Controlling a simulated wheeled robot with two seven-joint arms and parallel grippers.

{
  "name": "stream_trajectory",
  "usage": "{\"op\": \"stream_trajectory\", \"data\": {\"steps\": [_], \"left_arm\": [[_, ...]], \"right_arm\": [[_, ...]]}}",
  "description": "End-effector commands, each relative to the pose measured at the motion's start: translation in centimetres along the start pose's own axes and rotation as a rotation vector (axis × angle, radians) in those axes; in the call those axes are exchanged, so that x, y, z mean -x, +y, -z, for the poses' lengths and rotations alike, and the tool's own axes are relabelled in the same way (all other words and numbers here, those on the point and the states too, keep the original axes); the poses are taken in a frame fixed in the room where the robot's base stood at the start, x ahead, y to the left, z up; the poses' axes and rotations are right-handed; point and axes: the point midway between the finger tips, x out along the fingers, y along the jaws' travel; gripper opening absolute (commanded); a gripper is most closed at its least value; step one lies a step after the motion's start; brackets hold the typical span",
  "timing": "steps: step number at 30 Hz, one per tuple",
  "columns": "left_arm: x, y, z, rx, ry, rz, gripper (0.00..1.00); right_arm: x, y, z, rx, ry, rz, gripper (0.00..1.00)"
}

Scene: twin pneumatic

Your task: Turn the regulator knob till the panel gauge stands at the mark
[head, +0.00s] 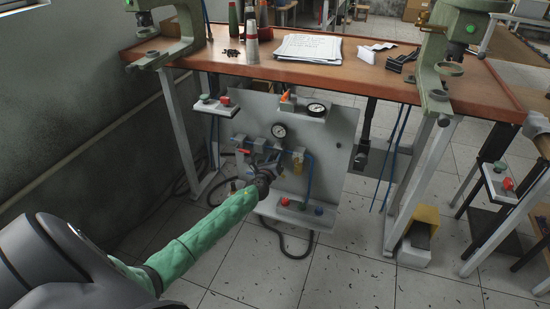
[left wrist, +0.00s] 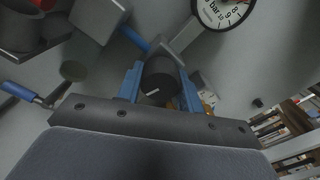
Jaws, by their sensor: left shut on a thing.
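The grey pneumatic panel (head: 338,150) stands under the bench. The round white panel gauge (head: 279,131) sits in its upper middle. Its needle and mark are too small to read there. In the left wrist view the gauge (left wrist: 220,12) is cut off by the top edge, and "bar" and part of the scale show. The dark regulator knob (left wrist: 158,82), with a short white line on its face, is between the blue fingers of my left gripper (left wrist: 158,92), which is shut on it. In the head view my left gripper (head: 262,172) partly covers the knob's area. My right gripper is not in view.
Blue tubing and a brass-coloured fitting (head: 298,158) are close right of the gripper. A button box (head: 297,208) is below. The wooden bench (head: 255,66) overhangs the panel. A yellow pedal (head: 421,222) stands on the floor.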

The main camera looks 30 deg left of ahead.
Motion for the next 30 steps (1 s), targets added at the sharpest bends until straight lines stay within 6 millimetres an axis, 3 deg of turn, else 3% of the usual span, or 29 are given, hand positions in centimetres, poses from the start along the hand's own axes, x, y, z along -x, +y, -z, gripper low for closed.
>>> {"op": "stream_trajectory", "data": {"steps": [9,24,25,27,30], "left_arm": [[0.09,0.02,0.28,-0.101,0.004,0.001,0.14],[0.12,0.03,0.36,-0.115,0.004,0.001,0.14],[0.12,0.04,0.36,-0.115,0.005,0.001,0.43],[0.11,0.05,0.32,-0.115,0.004,0.000,0.56],[0.07,0.05,0.23,-0.115,0.003,0.000,0.59]], "right_arm": [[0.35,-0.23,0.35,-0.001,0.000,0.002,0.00],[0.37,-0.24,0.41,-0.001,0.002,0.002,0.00],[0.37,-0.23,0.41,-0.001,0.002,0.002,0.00],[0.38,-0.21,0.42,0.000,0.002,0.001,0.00],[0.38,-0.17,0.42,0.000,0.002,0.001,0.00]]}}
